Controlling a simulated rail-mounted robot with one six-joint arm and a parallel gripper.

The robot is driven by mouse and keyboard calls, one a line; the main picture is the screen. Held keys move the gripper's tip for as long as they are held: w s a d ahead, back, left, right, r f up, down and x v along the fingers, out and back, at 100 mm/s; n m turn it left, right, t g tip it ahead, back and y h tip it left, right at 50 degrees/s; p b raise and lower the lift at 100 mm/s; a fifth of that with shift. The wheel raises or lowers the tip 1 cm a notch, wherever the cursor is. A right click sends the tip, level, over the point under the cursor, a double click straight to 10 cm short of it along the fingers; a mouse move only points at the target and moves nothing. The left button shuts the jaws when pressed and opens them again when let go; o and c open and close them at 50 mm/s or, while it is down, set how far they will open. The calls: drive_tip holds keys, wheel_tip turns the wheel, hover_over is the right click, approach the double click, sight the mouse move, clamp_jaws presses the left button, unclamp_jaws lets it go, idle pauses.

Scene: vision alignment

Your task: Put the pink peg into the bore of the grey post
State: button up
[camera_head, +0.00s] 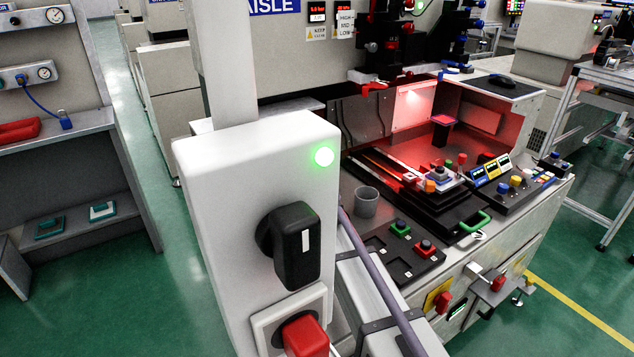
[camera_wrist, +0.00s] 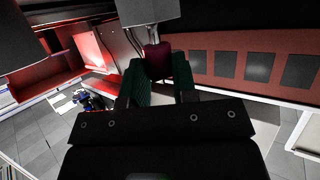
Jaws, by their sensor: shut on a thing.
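My gripper (camera_wrist: 160,78) shows in the wrist view, its two dark green fingers closed on the pink peg (camera_wrist: 158,62), which looks dark magenta in the dim light. The peg's top end is close to a light grey block (camera_wrist: 150,12) at the top edge; I cannot tell whether they touch or whether this block is the post. In the head view a grey open-topped cylinder (camera_head: 366,202) stands on the bench; I cannot tell whether it is the post. I cannot make out the gripper or the peg in the head view.
The bench holds a black stepped slab (camera_head: 415,195) with small coloured parts, a green handle (camera_head: 475,222), a button panel (camera_head: 400,250) and small displays (camera_head: 490,170). A red-lit enclosure (camera_head: 412,108) stands behind. In the wrist view a red-brown panel with dark squares (camera_wrist: 262,68) lies right.

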drive_tip(key=shift+f+b, duration=0.85)
drive_tip(key=shift+f, duration=0.1)
drive_tip(key=o, duration=1)
drive_tip(key=shift+r, duration=0.1)
drive_tip(key=p+v, duration=0.4)
drive_tip(key=v, duration=0.6)
drive_tip(key=shift+s+r, duration=0.1)
drive_tip(key=shift+s, duration=0.3)
